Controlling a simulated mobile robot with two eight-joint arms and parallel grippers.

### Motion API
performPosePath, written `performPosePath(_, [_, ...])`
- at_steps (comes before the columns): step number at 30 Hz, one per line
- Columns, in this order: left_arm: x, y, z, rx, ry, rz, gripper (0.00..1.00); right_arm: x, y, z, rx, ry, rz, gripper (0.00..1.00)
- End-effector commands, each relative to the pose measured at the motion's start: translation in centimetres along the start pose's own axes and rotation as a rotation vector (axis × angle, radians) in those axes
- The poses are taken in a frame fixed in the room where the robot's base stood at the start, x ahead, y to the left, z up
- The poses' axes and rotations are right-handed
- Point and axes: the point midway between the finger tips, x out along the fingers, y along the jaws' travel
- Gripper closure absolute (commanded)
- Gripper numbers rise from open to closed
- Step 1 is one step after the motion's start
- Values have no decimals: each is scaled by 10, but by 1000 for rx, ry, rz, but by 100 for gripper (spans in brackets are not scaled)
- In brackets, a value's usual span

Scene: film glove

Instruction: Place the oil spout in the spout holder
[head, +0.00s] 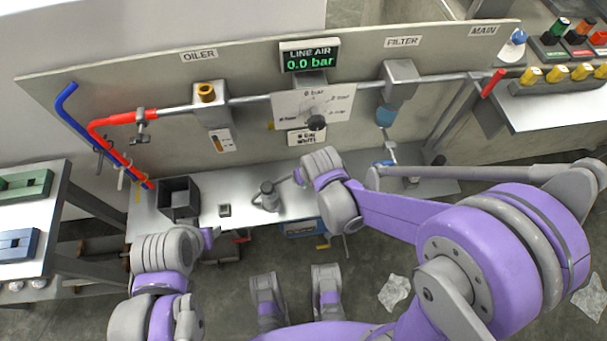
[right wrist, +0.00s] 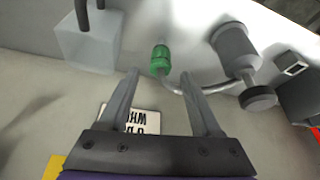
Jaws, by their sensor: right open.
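My right gripper (right wrist: 160,74) is open and empty in the right wrist view. The green ribbed piece (right wrist: 160,58) shows just beyond and between its fingertips, with no finger clearly touching it. A bent grey tube (right wrist: 205,88) runs from there to a grey oil can (right wrist: 233,46), which also stands on the shelf in the head view (head: 268,196). I take this tube and green piece as the oil spout. A small square socket block (head: 225,210), perhaps the spout holder, is left of the can and also shows in the wrist view (right wrist: 291,65). My left gripper's fingers are hidden.
An open dark box (head: 179,198) stands on the shelf left of the small block. The back panel carries the oiler (head: 211,104), a rotary dial plate (head: 315,105) and red and blue hoses (head: 125,118). A pale block (right wrist: 88,48) is left of my fingers in the wrist view.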

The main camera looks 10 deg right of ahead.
Motion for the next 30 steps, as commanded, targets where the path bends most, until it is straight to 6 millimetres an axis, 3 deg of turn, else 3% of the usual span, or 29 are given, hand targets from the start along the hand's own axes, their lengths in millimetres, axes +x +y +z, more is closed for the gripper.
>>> performPosePath(1, [-5,0,-2,0,2,0,50,-13,0,0,0,1,0,35])
performPosePath(6, [-12,0,-6,0,4,0,50,-37,0,0,-1,1,0,35])
performPosePath(16, [-14,0,-6,0,5,0,50,-50,2,1,2,1,1,35])
performPosePath(19, [-14,0,-6,0,5,0,50,-63,10,6,16,2,7,35])
performPosePath(23, [-14,0,-6,0,5,0,50,-96,31,24,54,8,24,35])
performPosePath(30, [-14,0,-6,0,5,0,50,-152,63,75,135,21,58,35])
